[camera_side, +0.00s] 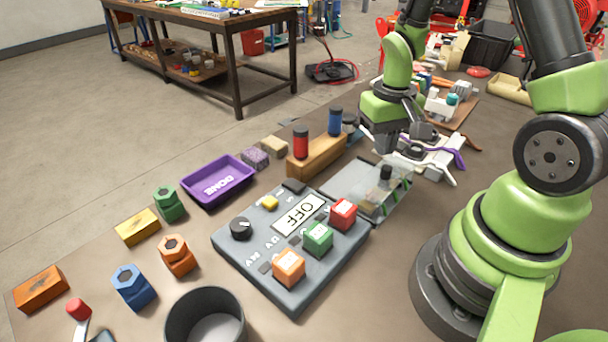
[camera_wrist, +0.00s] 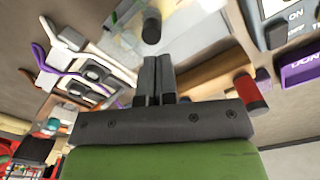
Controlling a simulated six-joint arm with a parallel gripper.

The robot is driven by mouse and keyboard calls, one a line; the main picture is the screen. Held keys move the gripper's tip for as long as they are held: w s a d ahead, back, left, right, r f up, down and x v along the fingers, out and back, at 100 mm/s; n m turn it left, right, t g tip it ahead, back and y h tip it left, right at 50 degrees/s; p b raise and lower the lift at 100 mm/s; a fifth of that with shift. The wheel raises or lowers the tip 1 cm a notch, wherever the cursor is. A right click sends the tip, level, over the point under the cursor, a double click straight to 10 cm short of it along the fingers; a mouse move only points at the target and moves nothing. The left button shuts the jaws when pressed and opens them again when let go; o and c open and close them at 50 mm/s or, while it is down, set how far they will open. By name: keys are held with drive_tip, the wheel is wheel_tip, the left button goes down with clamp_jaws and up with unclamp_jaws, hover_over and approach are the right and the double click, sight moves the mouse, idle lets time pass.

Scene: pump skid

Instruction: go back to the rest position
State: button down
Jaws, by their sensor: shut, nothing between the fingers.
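My gripper (camera_side: 380,148) hangs below the green wrist in the side view, right of the wooden block with the red and blue cylinders. In the wrist view my gripper (camera_wrist: 158,64) shows its two dark fingers together, with nothing between them. The fingertips are near the clear panel with a black knob (camera_wrist: 152,27). In the side view this knob (camera_side: 386,173) stands just below the gripper. I cannot tell the exact gap between them.
A wooden block (camera_side: 318,158) holds the red and blue cylinders. The control box (camera_side: 290,245) reads OFF and has several buttons. A purple tray (camera_side: 218,182) lies left. White and purple tools (camera_side: 440,160) lie close right of the gripper. Loose nuts and blocks stand front left.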

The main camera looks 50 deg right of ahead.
drive_tip(key=shift+w+r, duration=0.1)
drive_tip(key=shift+r, duration=0.3)
drive_tip(key=shift+w+a+r, duration=0.1)
drive_tip(key=shift+a+r, duration=0.05)
drive_tip(key=shift+r, duration=0.2)
drive_tip(key=s+a+r+t, duration=0.1)
drive_tip(key=a+r+t, duration=0.4)
drive_tip(key=r, duration=0.7)
drive_tip(key=s+a+r+n+t+y, duration=0.2)
drive_tip(key=s+a+r, duration=0.5)
drive_tip(key=shift+s+a+r, duration=0.2)
drive_tip(key=shift+s+a, duration=0.1)
drive_tip(key=shift+s, duration=0.05)
